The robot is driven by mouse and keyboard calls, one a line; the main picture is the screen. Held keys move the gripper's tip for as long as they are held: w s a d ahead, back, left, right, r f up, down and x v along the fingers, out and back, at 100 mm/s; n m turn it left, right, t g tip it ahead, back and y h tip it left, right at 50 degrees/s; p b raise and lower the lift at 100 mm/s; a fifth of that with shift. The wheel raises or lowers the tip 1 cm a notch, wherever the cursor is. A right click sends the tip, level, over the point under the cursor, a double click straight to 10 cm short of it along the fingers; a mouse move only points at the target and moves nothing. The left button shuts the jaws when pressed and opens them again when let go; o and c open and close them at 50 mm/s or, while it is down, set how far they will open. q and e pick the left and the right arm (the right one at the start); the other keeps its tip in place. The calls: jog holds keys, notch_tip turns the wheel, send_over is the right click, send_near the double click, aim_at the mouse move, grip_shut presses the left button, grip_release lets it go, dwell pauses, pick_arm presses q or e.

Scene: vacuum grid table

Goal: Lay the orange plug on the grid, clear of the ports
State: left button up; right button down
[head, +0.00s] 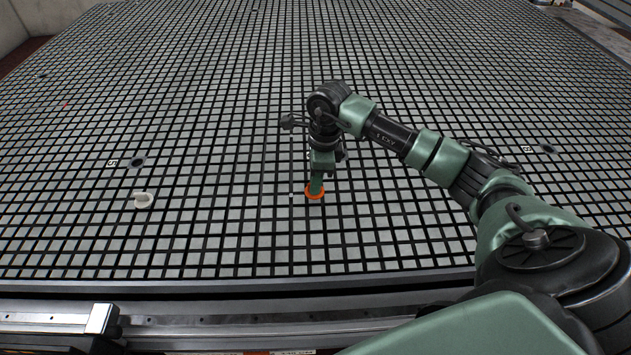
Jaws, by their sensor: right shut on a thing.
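The orange plug (315,196) is a small round orange piece at the middle of the view, low over or on the grid table (220,215). My right gripper (315,186) points down and is shut on the orange plug; the fingers hide its middle. I cannot tell whether the plug touches the grid. One dark port (137,162) shows at the left beside a small marker, and another port (547,149) shows at the right. Both are well apart from the plug. My left gripper is not in view.
A metal rail (230,322) runs along the table's front edge. The grid around the plug is clear. My right arm spans the right side.

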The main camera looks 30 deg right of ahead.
jog(key=shift+f+b, duration=0.55)
jog(key=shift+f, duration=0.15)
jog(key=c, duration=1.5)
grip_release()
jog(key=shift+o, duration=0.2)
jog(key=r, duration=0.2)
jog(key=r+b, duration=0.1)
jog(key=r, duration=0.5)
jog(key=shift+s+d, duration=0.2)
jog(key=shift+d, duration=0.2)
jog(key=shift+s+f, duration=0.1)
jog(key=shift+f, duration=0.05)
